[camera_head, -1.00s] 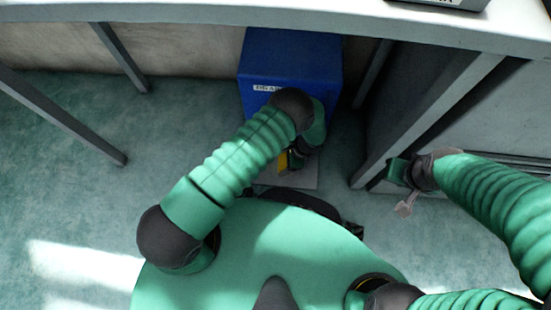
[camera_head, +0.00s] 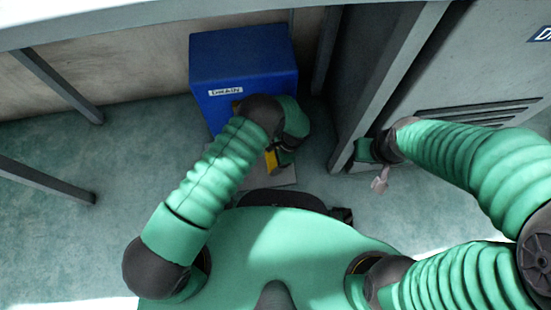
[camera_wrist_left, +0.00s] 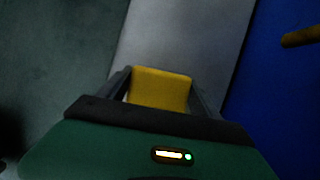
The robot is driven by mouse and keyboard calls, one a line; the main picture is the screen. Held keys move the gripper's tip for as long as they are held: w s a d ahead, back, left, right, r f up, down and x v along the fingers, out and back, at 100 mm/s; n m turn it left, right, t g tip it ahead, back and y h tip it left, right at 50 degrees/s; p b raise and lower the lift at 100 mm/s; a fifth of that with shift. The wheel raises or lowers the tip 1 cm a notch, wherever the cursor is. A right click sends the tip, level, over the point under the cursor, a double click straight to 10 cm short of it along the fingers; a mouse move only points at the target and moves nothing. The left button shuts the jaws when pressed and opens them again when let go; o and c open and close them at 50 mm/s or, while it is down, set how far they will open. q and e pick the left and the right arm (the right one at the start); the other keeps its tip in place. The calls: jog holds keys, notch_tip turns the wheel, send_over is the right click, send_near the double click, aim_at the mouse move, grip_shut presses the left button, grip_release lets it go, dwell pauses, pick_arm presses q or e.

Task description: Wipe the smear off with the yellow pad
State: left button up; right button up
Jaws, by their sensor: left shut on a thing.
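My left gripper (camera_head: 276,156) points down in front of a blue box and is shut on the yellow pad (camera_head: 270,160). In the left wrist view the pad (camera_wrist_left: 160,90) sits between the two fingers of my left gripper (camera_wrist_left: 161,84). A pale grey panel (camera_wrist_left: 180,40) lies beyond and beneath the pad, beside the blue box. I cannot tell whether the pad touches the panel. I cannot make out a smear; the arm hides part of the panel (camera_head: 287,180). My right gripper (camera_head: 379,178) is at the right by the grey cabinet, too small to read.
The labelled blue box (camera_head: 243,65) stands on the floor under the light worktop (camera_head: 130,18). A yellow-brown bar (camera_wrist_left: 302,37) shows against the blue in the wrist view. The grey cabinet (camera_head: 470,80) stands at the right. Open green floor (camera_head: 110,150) lies at the left.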

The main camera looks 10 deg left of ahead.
pick_arm(q)
jog(key=a+p, duration=0.1)
jog(key=a, duration=0.1)
jog(key=s+a+p, duration=0.1)
jog(key=a, duration=0.2)
jog(key=shift+s+r, duration=0.2)
jog(key=a+p, duration=0.1)
jog(key=a, duration=0.1)
jog(key=s+a+p, duration=0.1)
jog(key=a, duration=0.1)
jog(key=a+p, duration=0.1)
jog(key=a, duration=0.2)
jog(key=shift+s+f, duration=0.15)
jog(key=shift+s, duration=0.15)
jog(key=shift+s+a+f, duration=0.1)
jog(key=shift+a, duration=0.25)
jog(key=a, duration=0.2)
jog(key=s+a+p, duration=0.1)
jog(key=a, duration=0.1)
jog(key=a+p, duration=0.1)
jog(key=a, duration=0.1)
jog(key=shift+s, duration=0.3)
jog(key=shift+a, duration=0.4)
jog(key=shift+p, duration=0.35)
notch_tip(320, 180, up, 5)
jog(key=p, duration=0.4)
jog(key=shift+d+r, duration=0.1)
jog(key=shift+r, duration=0.1)
jog(key=shift+f, duration=0.1)
